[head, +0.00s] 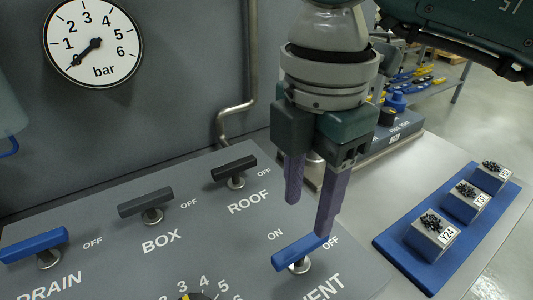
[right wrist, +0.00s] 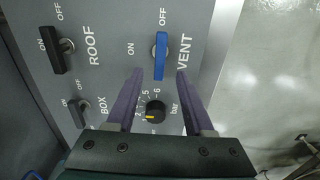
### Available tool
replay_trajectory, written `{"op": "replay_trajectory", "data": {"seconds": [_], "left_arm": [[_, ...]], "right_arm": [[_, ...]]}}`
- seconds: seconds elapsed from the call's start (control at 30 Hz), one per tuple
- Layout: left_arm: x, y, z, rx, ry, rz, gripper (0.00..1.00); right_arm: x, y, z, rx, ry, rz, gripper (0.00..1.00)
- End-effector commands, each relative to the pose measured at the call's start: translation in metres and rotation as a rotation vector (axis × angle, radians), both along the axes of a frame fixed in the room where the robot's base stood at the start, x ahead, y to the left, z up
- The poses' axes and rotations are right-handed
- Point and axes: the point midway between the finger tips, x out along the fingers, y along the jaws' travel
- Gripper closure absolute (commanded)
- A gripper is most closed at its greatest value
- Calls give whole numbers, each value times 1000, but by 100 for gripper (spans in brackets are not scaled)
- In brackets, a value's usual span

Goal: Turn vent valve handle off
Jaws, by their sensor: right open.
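The vent valve handle (head: 294,253) is a blue bar on a metal stem, above the VENT label on the grey panel (head: 215,225). It also shows in the right wrist view (right wrist: 160,56), where one end points towards OFF and ON is at its side. My right gripper (head: 308,216) is open and empty, pointing down at the vent handle. In the head view its nearer finger overlaps the handle's far end. In the right wrist view the handle lies in line with the gap between the fingertips (right wrist: 159,76); contact cannot be told. My left gripper is not in view.
Dark handles stand at ROOF (head: 235,168) and BOX (head: 147,203), and a blue one at DRAIN (head: 36,245). A black knob (right wrist: 155,111) sits near the vent handle. A gauge (head: 93,43) hangs behind. A blue tray (head: 396,257) with small boxes lies right of the panel.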

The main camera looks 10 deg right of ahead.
Motion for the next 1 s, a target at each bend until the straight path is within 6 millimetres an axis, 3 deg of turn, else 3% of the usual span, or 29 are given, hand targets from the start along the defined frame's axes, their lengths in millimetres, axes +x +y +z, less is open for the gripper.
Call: {"op": "replay_trajectory", "data": {"seconds": [0.23,0.53,0.63,0.73,0.83,0.93,1.0], "left_arm": [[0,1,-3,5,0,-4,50],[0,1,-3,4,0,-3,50],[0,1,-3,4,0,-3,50],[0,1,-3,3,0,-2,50],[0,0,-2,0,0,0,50],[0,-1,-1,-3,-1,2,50],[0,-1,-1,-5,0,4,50]], "right_arm": [[0,0,28,0,-1,0,48],[0,0,30,1,0,0,48],[-3,10,28,45,6,26,48],[-16,46,25,208,21,117,48],[-40,108,38,524,20,252,48],[-64,173,83,946,-41,344,48],[-70,203,133,1256,-138,337,48]]}}
